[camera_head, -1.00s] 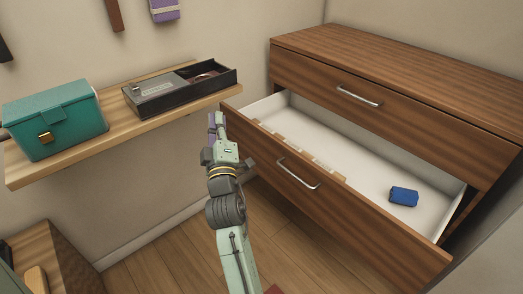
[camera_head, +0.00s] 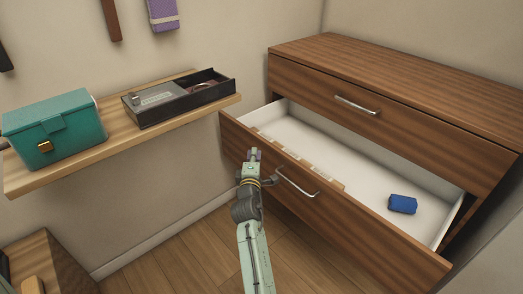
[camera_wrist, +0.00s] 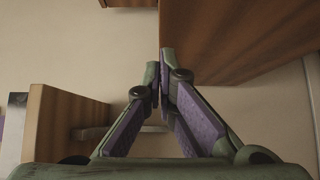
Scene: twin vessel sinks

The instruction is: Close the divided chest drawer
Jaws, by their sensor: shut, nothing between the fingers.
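The chest (camera_head: 400,75) is brown wood with silver handles. Its lower drawer (camera_head: 370,205) is pulled open, showing a white interior with small pale pieces along the inside of its front. A blue block (camera_head: 402,204) lies inside at the right. My gripper (camera_head: 254,152) is shut and empty, in front of the drawer's face, left of its handle (camera_head: 297,184). In the wrist view the closed fingertips (camera_wrist: 160,60) are at the edge of a brown wood panel (camera_wrist: 230,35); I cannot tell whether they touch it.
A wooden shelf (camera_head: 105,143) on the left wall bears a teal box (camera_head: 55,128) and a black tray-like case (camera_head: 178,98). A wooden piece of furniture (camera_head: 60,262) stands at the lower left. Floor (camera_head: 200,250) is open below the shelf.

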